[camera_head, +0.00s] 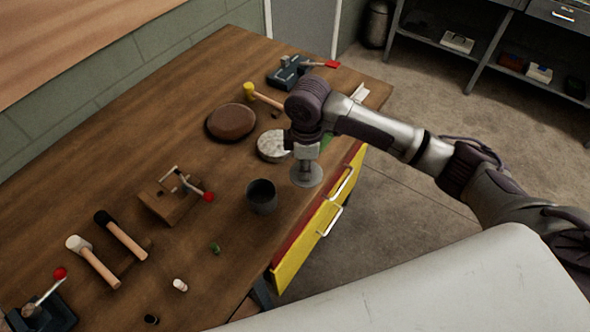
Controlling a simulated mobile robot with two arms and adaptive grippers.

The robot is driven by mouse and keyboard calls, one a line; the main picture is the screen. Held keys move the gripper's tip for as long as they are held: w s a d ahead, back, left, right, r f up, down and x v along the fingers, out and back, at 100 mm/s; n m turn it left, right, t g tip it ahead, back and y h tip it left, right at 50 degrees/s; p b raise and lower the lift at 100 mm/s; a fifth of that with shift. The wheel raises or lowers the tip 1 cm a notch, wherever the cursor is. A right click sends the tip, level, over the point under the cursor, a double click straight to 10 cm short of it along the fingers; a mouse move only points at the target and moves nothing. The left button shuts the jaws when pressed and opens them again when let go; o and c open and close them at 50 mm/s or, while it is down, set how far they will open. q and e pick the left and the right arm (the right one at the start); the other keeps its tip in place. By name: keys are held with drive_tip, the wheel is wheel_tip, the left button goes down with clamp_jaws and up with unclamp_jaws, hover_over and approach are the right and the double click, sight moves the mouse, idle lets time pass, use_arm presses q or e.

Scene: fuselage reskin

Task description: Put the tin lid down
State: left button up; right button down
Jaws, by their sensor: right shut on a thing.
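My right gripper (307,166) is shut on the tin lid (306,178), a flat grey disc with a knob-like upper part between the fingers. The lid is held flat near the table's front edge; whether it touches the table cannot be told. A dark grey open tin (262,198) stands upright on the table just left of and nearer than the lid, apart from it. My left gripper is not in view.
On the wooden table (215,268) are a pale round tin (271,147) behind the gripper, a brown round pad (231,122), a wooden block with a red-knobbed lever (172,200), several mallets and small loose parts. Yellow drawers (305,248) face the front. Bare wood lies around the tin.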

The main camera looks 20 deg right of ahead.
sight(295, 166)
drive_tip(key=w+f, duration=0.1)
drive_tip(key=w+a, duration=0.1)
drive_tip(key=shift+w+a+f, duration=0.25)
drive_tip(key=shift+w+f, duration=0.05)
drive_tip(key=shift+f, duration=0.1)
drive_tip(key=shift+w+a+f, duration=0.2)
drive_tip(key=shift+w+f, duration=0.1)
drive_tip(key=shift+f, duration=0.15)
wheel_tip(295, 166, down, 3)
drive_tip(key=shift+f+p, duration=0.1)
drive_tip(key=shift+p, duration=0.6)
drive_tip(key=shift+f, duration=0.4)
drive_tip(key=c, duration=1)
unclamp_jaws()
drive_tip(key=shift+c, duration=0.2)
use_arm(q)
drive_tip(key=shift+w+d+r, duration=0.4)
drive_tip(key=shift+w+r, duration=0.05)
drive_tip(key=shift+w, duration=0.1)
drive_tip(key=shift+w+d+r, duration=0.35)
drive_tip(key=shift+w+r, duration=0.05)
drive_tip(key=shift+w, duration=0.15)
